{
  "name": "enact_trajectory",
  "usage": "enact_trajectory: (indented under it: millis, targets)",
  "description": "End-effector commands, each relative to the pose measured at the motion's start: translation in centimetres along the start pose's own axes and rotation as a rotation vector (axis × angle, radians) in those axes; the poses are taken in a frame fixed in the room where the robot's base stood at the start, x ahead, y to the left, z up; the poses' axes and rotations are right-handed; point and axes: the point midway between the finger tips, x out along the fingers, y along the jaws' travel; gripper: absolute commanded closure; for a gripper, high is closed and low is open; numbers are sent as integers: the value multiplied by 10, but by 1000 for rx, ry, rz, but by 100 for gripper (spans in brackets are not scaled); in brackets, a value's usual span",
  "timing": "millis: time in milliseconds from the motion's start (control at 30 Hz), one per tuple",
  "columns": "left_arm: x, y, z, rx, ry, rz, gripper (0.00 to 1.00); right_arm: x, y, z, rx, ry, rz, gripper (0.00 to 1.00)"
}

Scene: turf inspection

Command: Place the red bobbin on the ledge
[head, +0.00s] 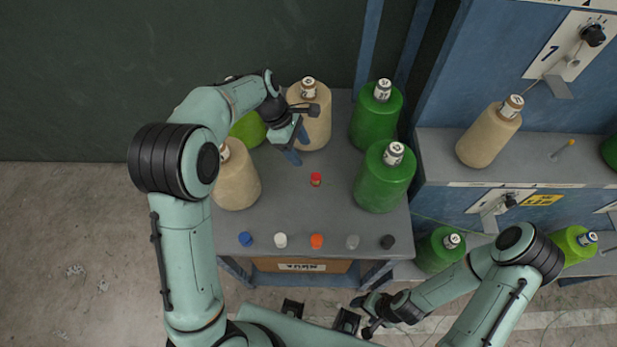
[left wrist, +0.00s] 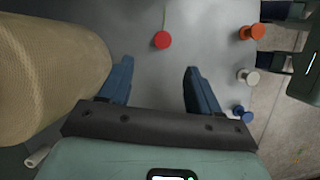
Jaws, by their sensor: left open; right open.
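The red bobbin (head: 316,179) stands alone near the middle of the grey table top (head: 290,205). It also shows in the left wrist view (left wrist: 162,40), ahead of my fingertips and roughly centred between them. My left gripper (head: 297,146) is open and empty, above the table just behind and left of the red bobbin. Its two blue fingers also show in the left wrist view (left wrist: 158,66). My right gripper (head: 361,316) is open, low in front of the table, away from the bobbin. A grey ledge (head: 440,155) runs along the blue machine at the right.
Blue, white, orange, grey and black bobbins line the table's front edge. Beige cones (head: 237,180) and green cones (head: 384,178) stand around the sides and back, close to my left gripper.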

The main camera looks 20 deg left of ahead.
Motion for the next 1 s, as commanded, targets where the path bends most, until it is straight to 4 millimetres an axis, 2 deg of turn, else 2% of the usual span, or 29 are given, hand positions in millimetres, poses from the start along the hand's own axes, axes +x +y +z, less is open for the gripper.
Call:
enact_trajectory:
  millis: [300, 400, 633, 833, 1000]
  targets:
    - [61, -3, -1, -10, 0, -7, 37, 11, 6, 5, 3, -9, 3, 30]
    - [74, -2, 0, -10, -1, -5, 37, 12, 6, 6, 3, -9, 3, 30]
    - [89, -3, 0, -8, -1, -4, 37, 14, 7, 6, 4, -10, 3, 30]
    - [120, -6, 0, -8, 0, -6, 37, 17, 8, 8, 4, -12, 4, 30]
    - [133, -5, 1, -7, -1, -2, 37, 18, 9, 8, 4, -12, 4, 30]
